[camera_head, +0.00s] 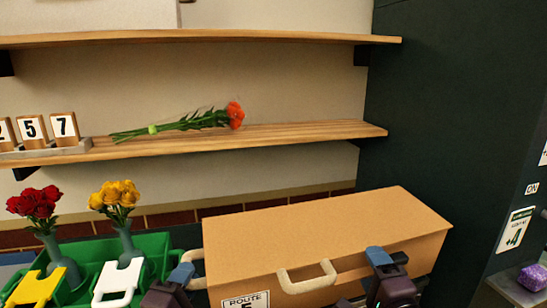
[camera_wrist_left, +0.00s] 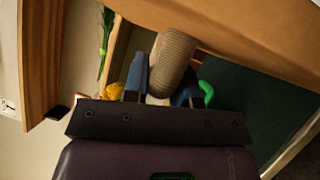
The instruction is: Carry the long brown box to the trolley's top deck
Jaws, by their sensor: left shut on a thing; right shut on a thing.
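The long brown box (camera_head: 325,235) sits low in the head view, with its long side toward me and a "ROUTE 5" label on that side. My left gripper (camera_head: 182,277) is shut on a pale handle (camera_head: 194,268) at the box's left end. In the left wrist view, the blue fingers of my left gripper (camera_wrist_left: 160,85) close around the ribbed handle (camera_wrist_left: 175,60) beside the box (camera_wrist_left: 250,35). My right gripper (camera_head: 383,262) is shut at the near right side of the box; it hides what it grips, likely a handle. I cannot make out the trolley.
A green crate (camera_head: 155,246) with yellow and white handles stands left of the box, close to my left gripper. It holds vases of red roses (camera_head: 36,204) and yellow flowers (camera_head: 116,196). A wall shelf (camera_head: 280,133) is above. A dark panel (camera_head: 450,120) rises at right.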

